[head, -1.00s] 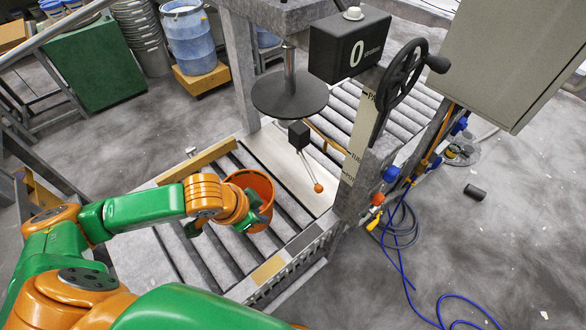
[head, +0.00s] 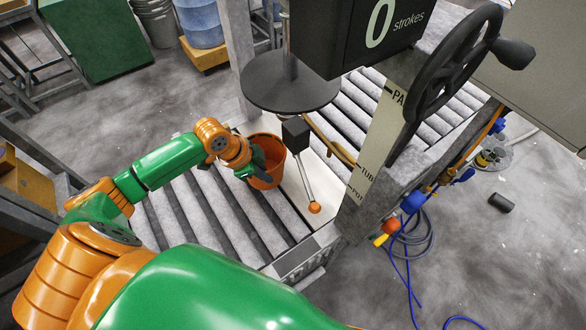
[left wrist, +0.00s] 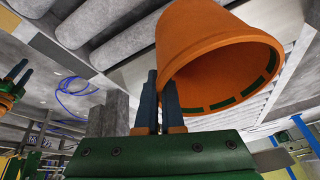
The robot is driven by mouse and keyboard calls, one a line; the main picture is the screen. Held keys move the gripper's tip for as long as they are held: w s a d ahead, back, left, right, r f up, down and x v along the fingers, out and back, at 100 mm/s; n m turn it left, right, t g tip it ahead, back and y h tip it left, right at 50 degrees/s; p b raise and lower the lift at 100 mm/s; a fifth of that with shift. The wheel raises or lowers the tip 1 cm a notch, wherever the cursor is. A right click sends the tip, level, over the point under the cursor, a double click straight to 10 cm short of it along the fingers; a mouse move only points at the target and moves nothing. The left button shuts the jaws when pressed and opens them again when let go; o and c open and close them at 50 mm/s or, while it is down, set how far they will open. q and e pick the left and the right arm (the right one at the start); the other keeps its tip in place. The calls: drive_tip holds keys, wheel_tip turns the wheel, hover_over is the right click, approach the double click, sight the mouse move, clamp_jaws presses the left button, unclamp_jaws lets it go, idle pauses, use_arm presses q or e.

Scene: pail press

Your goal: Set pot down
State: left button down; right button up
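The orange pot (head: 268,176) is upright at the left edge of the pale plate (head: 306,184) under the press. My left gripper (head: 256,168) is at its near left side. In the left wrist view, its two fingers (left wrist: 160,104) are close together at the rim of the pot (left wrist: 215,60), seemingly with the wall pinched between them. Whether the pot's base touches the plate or hangs just above it is hidden. My right gripper (left wrist: 16,76) shows small at the left edge of the left wrist view, its fingers apart and empty.
The round black press disc (head: 290,84) hangs above and behind the pot. A lever with an orange knob (head: 314,208) stands just right of the pot. Rollers (head: 210,215) lie to the left. The handwheel (head: 445,75) and the counter box reading 0 (head: 350,35) are at right.

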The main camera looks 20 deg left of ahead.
use_arm(q)
drive_tip(key=w+d+f, duration=0.1)
drive_tip(key=w, duration=0.1)
drive_tip(key=w+d+f, duration=0.1)
drive_tip(key=w+d, duration=0.1)
drive_tip(key=w+d+f+b, duration=0.1)
drive_tip(key=w+d, duration=0.1)
drive_tip(key=shift+f, duration=0.25)
drive_tip(key=shift+a, duration=0.1)
drive_tip(key=c, duration=1.1)
unclamp_jaws()
drive_tip(key=shift+f, duration=0.1)
drive_tip(key=shift+o, duration=0.2)
drive_tip(key=p+v, duration=0.3)
drive_tip(key=v, duration=0.9)
